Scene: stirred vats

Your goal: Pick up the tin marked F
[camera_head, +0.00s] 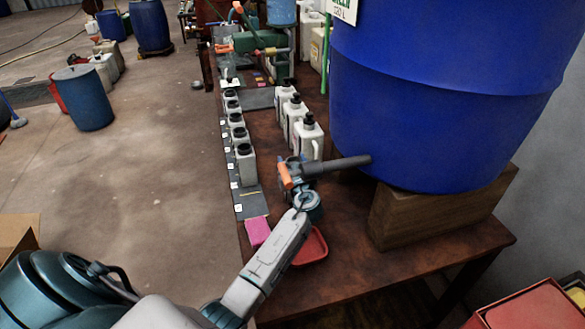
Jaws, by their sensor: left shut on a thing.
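A row of pale grey tins with black caps (245,165) stands on a dark strip along the left edge of the bench. Small white labels lie beside them, too small to read, so I cannot tell which is F. The front place of the strip, by the nearest label (238,208), is bare. My left gripper (292,183) is right of the strip, at the big blue vat's tap (335,165). It appears shut on the orange tap handle (285,176); my wrist partly hides the contact. My right gripper is not in view.
The blue vat (440,90) stands on a wooden block (440,215) at the right. A red tray (312,248) and a pink block (257,231) lie near my wrist. White jugs (307,137) stand behind the tap. Open floor is left of the bench.

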